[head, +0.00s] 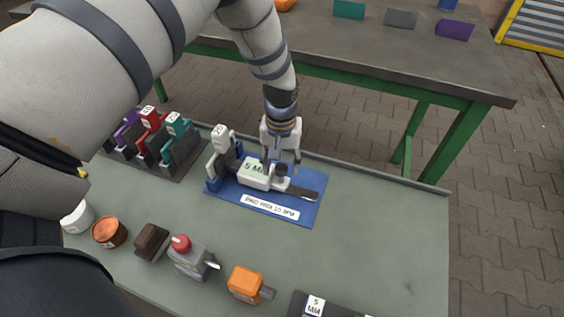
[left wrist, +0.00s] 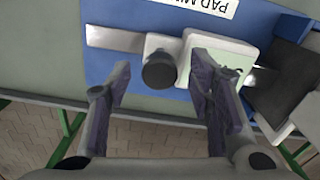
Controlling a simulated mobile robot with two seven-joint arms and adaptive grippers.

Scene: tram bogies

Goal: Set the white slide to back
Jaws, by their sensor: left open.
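In the left wrist view the white slide (left wrist: 225,50) lies beside the knob (left wrist: 159,70). My left gripper (head: 281,163) is open and points down over the knob end. In the left wrist view its fingers (left wrist: 161,72) appear on either side of the knob; contact cannot be told. My right gripper is not in view.
A white upright piece (head: 221,139) stands at the plate's left end. A rack (head: 187,167) with coloured pieces is further left. An orange block (head: 246,284), a grey block with a red knob (head: 188,260) and jars stand in front.

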